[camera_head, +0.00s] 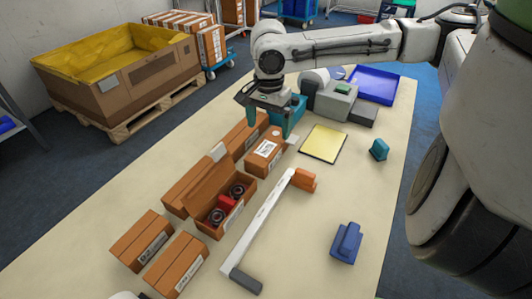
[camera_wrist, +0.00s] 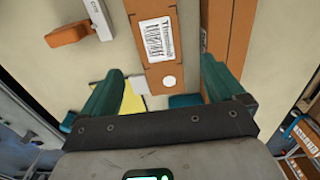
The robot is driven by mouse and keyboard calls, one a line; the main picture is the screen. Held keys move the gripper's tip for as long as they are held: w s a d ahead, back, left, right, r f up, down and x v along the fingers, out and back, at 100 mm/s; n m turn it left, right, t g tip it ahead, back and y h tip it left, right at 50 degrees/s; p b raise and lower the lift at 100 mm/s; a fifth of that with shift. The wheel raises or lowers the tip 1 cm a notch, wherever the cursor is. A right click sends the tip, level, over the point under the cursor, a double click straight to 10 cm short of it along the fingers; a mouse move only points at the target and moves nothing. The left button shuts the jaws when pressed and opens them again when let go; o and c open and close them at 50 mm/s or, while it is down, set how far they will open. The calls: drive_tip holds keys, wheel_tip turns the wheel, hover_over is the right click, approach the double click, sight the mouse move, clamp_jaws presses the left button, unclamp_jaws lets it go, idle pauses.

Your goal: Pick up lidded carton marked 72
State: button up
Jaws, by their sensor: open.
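A closed brown carton (camera_head: 266,148) with a white label and a round white spot stands on the table below my gripper (camera_head: 271,116). The same carton (camera_wrist: 176,72) lies in the wrist view, beyond and between the two teal fingers of my gripper (camera_wrist: 160,75). My gripper is open and empty, apart from the carton as far as I can tell. Two more closed cartons (camera_head: 140,239) (camera_head: 175,264) stand at the front left. The number 72 is too small to read on any carton.
An open carton (camera_head: 212,232) holds red and black items. Other brown cartons (camera_head: 245,133) stand close behind the labelled one. A white bar (camera_head: 257,222), a yellow pad (camera_head: 323,143), a blue tray (camera_head: 374,84) and a blue block (camera_head: 346,242) are on the table. The right front is mostly clear.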

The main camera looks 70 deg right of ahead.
sight(269, 144)
drive_tip(key=shift+d+f, duration=0.15)
drive_tip(key=shift+f, duration=3.85)
drive_tip(key=shift+c, duration=0.4)
drive_tip(key=c, duration=0.9)
drive_tip(key=shift+r, duration=0.15)
drive_tip(key=shift+c, duration=0.2)
